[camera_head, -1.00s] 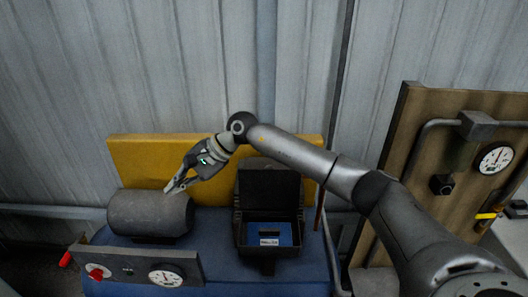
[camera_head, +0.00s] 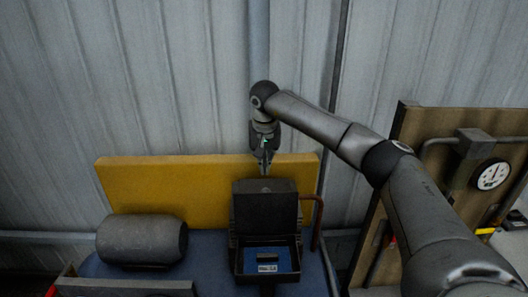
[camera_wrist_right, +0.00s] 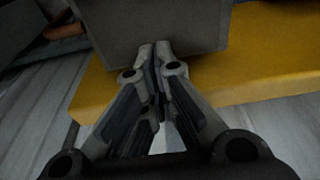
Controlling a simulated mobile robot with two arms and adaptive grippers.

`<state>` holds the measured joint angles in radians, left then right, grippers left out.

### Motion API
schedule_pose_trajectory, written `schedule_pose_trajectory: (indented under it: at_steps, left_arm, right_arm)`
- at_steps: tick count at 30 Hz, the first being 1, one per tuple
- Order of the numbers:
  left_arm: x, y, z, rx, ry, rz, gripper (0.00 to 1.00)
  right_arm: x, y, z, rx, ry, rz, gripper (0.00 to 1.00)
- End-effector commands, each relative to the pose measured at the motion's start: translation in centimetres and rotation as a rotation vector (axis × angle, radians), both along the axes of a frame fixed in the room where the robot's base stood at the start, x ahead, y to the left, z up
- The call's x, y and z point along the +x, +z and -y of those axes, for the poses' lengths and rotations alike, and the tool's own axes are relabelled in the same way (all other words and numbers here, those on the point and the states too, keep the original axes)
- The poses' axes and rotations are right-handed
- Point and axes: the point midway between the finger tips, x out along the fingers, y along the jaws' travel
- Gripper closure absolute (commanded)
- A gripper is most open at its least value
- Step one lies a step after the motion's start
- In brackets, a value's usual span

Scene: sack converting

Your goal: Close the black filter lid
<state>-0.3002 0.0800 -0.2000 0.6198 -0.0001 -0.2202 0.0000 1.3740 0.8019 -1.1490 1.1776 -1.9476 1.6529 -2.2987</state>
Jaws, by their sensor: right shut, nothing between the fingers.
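The black filter lid (camera_head: 266,204) stands raised at the back of the black filter box (camera_head: 240,262). The box is open, and a blue inside with a white label shows in it. My right gripper (camera_head: 265,171) points down just above and behind the top edge of the lid, with its fingers shut and empty. In the right wrist view the shut fingertips (camera_wrist_right: 161,46) are at the lower edge of a dark grey panel (camera_wrist_right: 150,22), which looks like the lid. I cannot tell whether they touch it. My left gripper is not in view.
A yellow board (camera_head: 170,190) stands behind the blue bench (camera_head: 205,270). A grey cylinder (camera_head: 142,241) lies left of the box. A copper-coloured pipe (camera_head: 320,222) rises close on the right. A wooden panel with a gauge (camera_head: 491,175) stands farther right.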

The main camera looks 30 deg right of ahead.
Motion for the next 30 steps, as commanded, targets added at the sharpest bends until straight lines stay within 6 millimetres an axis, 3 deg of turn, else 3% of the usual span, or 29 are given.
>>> schedule_pose_trajectory:
  at_steps: [5, 16, 30]
  left_arm:
    - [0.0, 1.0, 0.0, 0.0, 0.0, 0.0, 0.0]
    - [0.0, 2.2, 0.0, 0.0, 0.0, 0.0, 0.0]
    - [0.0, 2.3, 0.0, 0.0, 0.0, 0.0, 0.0]
  right_arm:
    - [0.4, -3.5, 0.3, 0.002, -0.001, -0.002, 1.0]
    - [-2.4, -2.7, -1.5, 0.002, 0.0, 0.0, 1.0]
    - [-2.9, -2.7, -1.8, 0.002, -0.001, 0.001, 1.0]
